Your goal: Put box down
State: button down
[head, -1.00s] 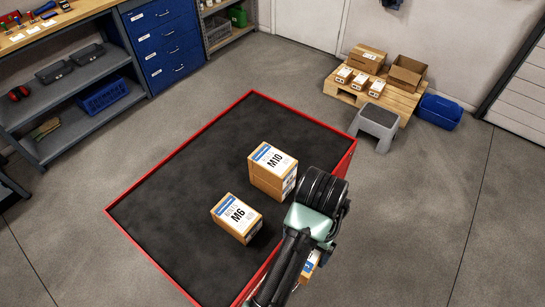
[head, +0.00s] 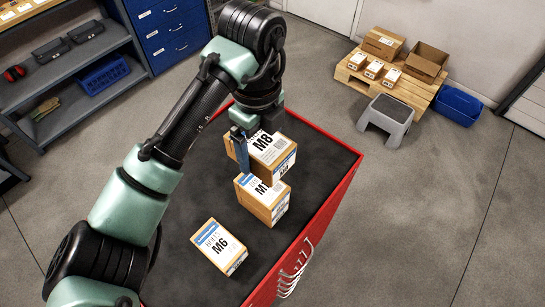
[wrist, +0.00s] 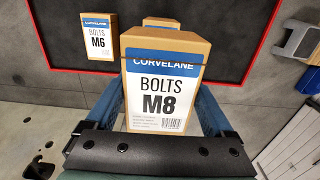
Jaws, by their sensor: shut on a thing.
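The M8 bolts box (head: 278,152), brown with a white and blue label, is held by my gripper (wrist: 160,112). The blue fingers are shut on its two sides; in the head view one finger (head: 240,152) shows at its left. The box is over the black top (head: 320,165) of a red-edged cabinet. The M10 box (head: 264,202) stands just in front of it in the head view, and the M6 box (head: 218,246) lies nearer. The wrist view shows the M6 box (wrist: 97,42) at upper left. I cannot tell whether the M8 box touches the top.
The right part of the black top is clear. The red cabinet side (head: 318,225) has handles. A grey step stool (head: 386,120), a pallet (head: 400,90) with boxes and a blue bin (head: 459,105) stand at the back right. Grey shelves (head: 75,95) stand at the left.

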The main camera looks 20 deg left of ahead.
jog(key=shift+w, duration=0.1)
jog(key=b, duration=0.2)
send_over(262, 184)
notch_tip(262, 184, down, 5)
jog(key=shift+f, duration=2.2)
jog(key=shift+f, duration=0.1)
grip_release()
jog(key=shift+f, duration=0.1)
notch_tip(262, 184, up, 12)
jog(key=p, duration=0.2)
jog(key=shift+r+p, duration=0.2)
jog(key=shift+p, duration=0.15)
